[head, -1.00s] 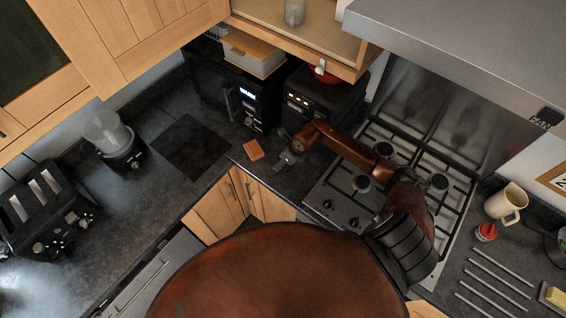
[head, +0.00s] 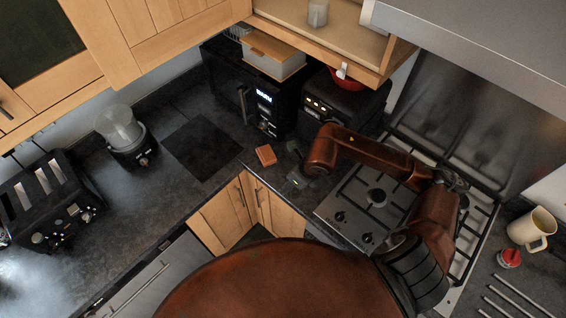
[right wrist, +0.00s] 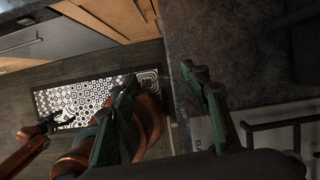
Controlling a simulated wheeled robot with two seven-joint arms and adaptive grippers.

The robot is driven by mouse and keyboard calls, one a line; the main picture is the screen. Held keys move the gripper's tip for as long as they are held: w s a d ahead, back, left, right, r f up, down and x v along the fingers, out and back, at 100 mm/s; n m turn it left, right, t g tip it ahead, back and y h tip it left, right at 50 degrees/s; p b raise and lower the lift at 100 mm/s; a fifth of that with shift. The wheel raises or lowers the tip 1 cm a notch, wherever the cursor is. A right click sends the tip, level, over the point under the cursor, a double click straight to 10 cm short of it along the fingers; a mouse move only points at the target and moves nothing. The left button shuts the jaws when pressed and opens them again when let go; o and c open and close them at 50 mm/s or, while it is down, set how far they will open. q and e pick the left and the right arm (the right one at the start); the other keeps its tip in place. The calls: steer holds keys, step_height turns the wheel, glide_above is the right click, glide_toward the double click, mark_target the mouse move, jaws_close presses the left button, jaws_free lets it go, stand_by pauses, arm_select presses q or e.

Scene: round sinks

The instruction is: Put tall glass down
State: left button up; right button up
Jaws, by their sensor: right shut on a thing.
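My right gripper (head: 298,178) is over the dark counter between the orange-brown block and the hob. In the right wrist view its two green-grey fingers (right wrist: 168,105) stand apart, near the counter edge. They are shut on the tall glass, which is clear and very hard to make out between them. Its base and its gap to the counter cannot be told. My left gripper (right wrist: 55,124) seems to show at the left of the right wrist view, low over the floor side; its jaws are unclear. It is not seen in the head view.
The orange-brown block (head: 266,155) lies left of my right gripper. The gas hob (head: 345,212) is on the right, under my arm. A blender (head: 122,130) stands left. Dark counter (head: 225,110) is partly free.

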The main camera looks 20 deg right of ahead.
steer(key=shift+s+a+r, duration=0.15)
steer(key=shift+s+a, duration=0.05)
steer(key=shift+s, duration=0.05)
steer(key=n, duration=0.1)
steer(key=f+n+b, duration=0.1)
steer(key=f+n+y, duration=0.1)
steer(key=shift+a+g, duration=0.25)
steer(key=shift+g, duration=0.15)
steer(key=n, duration=0.1)
steer(key=f+n+g+b, duration=0.1)
steer(key=n, duration=0.1)
steer(key=n+y+b, duration=0.1)
steer(key=n, duration=0.1)
steer(key=shift+a+f+g, duration=0.3)
steer(key=shift+a, duration=0.1)
arm_select(q)
step_height(320, 180, down, 9)
steer(key=b, duration=0.6)
steer(key=shift+s, duration=0.4)
steer(key=shift+f, duration=0.35)
arm_select(e)
steer(key=shift+w+a+f+n+g+h, duration=0.15)
steer(key=shift+n+g+h, duration=0.7)
steer(key=shift+n, duration=2.9)
steer(key=shift+f+n+g+h, duration=0.15)
steer(key=shift+n+g+h, duration=0.7)
steer(key=shift+n, duration=2.95)
steer(key=shift+w+a+f+n+g+h, duration=0.25)
steer(key=shift+n+g, duration=1.15)
steer(key=shift+n, duration=2.35)
